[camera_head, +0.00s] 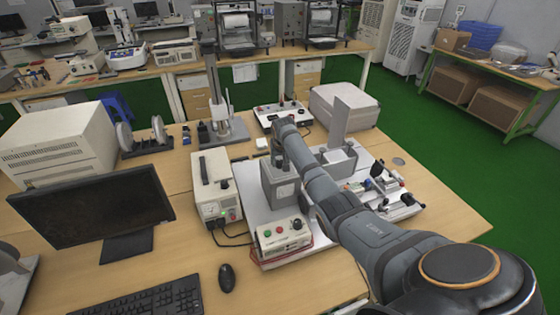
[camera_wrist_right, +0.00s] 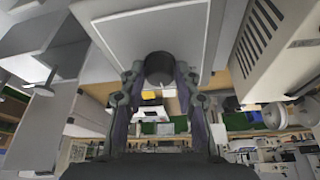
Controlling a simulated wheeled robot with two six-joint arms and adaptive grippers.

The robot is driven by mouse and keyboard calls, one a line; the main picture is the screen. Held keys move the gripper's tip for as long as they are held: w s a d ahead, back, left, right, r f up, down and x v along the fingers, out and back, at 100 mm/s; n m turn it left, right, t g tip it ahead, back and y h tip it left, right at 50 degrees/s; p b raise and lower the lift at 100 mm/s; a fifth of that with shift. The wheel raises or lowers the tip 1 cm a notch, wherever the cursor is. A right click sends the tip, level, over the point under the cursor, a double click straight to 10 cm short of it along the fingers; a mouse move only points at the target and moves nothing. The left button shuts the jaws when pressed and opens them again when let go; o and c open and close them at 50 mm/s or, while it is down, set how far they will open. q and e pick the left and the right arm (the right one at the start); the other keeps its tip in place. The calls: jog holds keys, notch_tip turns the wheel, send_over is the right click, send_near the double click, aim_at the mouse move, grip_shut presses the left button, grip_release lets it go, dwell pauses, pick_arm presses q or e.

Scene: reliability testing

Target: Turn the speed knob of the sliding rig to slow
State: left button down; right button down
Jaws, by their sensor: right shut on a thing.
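The sliding rig stands on a white base plate (camera_head: 247,195) in the middle of the table. A grey box (camera_head: 283,185) on it carries a dark round knob (camera_wrist_right: 160,68), which shows in the right wrist view against the box's pale face (camera_wrist_right: 150,32). My right gripper (camera_head: 277,147) is at the top of this box, its tips mostly hidden by my arm in the head view. In the right wrist view its two fingers are shut on the knob from both sides. The knob's markings cannot be read. My left gripper is not in view.
A control box (camera_head: 284,239) with coloured buttons stands at the rig's front. A white instrument (camera_head: 214,185) is close on the left. A monitor (camera_head: 95,208), keyboard (camera_head: 145,298) and mouse (camera_head: 226,278) lie further left. An upright plate (camera_head: 340,122) stands beyond my right arm.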

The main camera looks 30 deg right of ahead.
jog(key=shift+d+r+n+p, duration=0.1)
jog(key=shift+n+p, duration=0.25)
jog(key=shift+n, duration=0.25)
jog(key=shift+n+y, duration=0.6)
jog(key=shift+n, duration=0.3)
jog(key=n+y, duration=0.1)
jog(key=n, duration=0.1)
jog(key=shift+d+n+t, duration=0.1)
jog(key=shift+n+t, duration=0.2)
jog(key=shift+n, duration=0.1)
jog(key=n+b, duration=0.1)
jog(key=n+y+b, duration=0.1)
jog(key=n, duration=0.1)
jog(key=shift+d+f+b, duration=0.1)
jog(key=shift+f+b, duration=0.15)
jog(key=shift+b, duration=0.05)
jog(key=shift+r+n+y+b, duration=0.2)
jog(key=shift+n+y+b, duration=0.4)
jog(key=shift+n+b, duration=0.8)
jog(key=c, duration=1)
grip_release()
jog(key=shift+o, duration=0.2)
